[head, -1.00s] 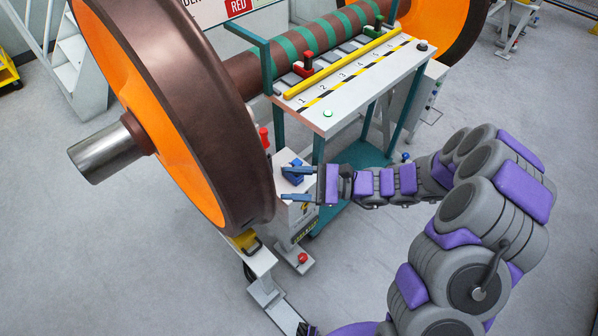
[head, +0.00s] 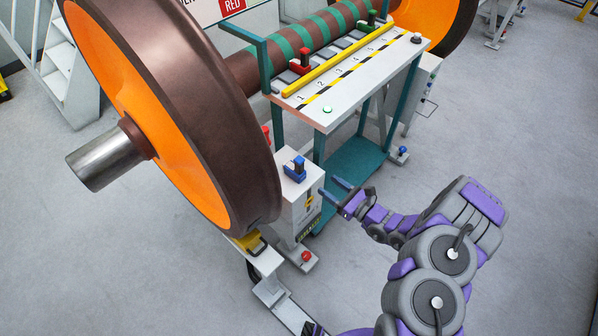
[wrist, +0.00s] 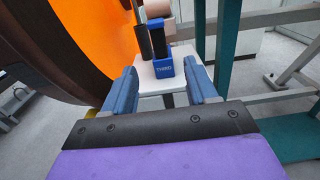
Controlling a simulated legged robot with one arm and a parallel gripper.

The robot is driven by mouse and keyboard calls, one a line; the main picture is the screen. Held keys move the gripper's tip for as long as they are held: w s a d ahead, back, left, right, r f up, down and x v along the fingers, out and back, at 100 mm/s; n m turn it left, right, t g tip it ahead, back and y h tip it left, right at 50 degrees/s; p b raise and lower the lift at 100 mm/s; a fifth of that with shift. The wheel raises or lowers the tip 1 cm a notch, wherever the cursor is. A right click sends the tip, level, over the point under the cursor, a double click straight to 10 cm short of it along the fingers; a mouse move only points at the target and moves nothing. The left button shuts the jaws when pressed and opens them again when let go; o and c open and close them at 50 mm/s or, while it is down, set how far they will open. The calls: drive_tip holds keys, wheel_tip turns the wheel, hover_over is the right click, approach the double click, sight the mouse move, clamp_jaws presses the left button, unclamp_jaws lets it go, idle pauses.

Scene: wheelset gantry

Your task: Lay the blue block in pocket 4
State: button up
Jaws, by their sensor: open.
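The blue block (head: 295,170) stands on top of a white pedestal (head: 298,200) beside the large wheel. In the wrist view the blue block (wrist: 164,66) shows ahead, between my two blue fingers, with lettering on its front. My gripper (head: 333,191) is open and empty, to the right of the block and apart from it; it also shows in the wrist view (wrist: 164,88). The white table (head: 345,95) carries a row of numbered pockets behind a yellow bar (head: 335,62). A red block (head: 300,62) and a green block (head: 371,20) stand in that row. Pocket 4 is hard to make out.
The brown and orange wheel (head: 170,120) stands close on the left of the pedestal. Teal table legs (head: 319,150) and a lower shelf (head: 352,165) are behind my gripper. The floor at the right is clear.

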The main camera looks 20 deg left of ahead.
sight(302, 169)
drive_tip(key=x, duration=0.3)
drive_tip(key=b+x, duration=0.1)
drive_tip(key=x, duration=0.2)
drive_tip(key=s+x, duration=0.1)
drive_tip(key=x, duration=0.2)
drive_tip(key=shift+w+a+f, duration=0.15)
drive_tip(key=shift+a+f, duration=0.15)
drive_tip(key=shift+a, duration=0.15)
drive_tip(key=shift+w+a, duration=0.15)
drive_tip(key=shift+a, duration=0.05)
drive_tip(key=shift+w+d+r+b, duration=0.1)
drive_tip(key=shift+w+b, duration=0.1)
drive_tip(key=shift+b, duration=0.2)
drive_tip(key=b+x, duration=0.1)
drive_tip(key=x, duration=0.4)
drive_tip(key=shift+a+f, duration=0.2)
drive_tip(key=shift+d+r, duration=0.25)
drive_tip(key=shift+d, duration=0.5)
drive_tip(key=c, duration=0.6)
drive_tip(key=shift+a+f, duration=0.2)
drive_tip(key=shift+a, duration=0.25)
clamp_jaws()
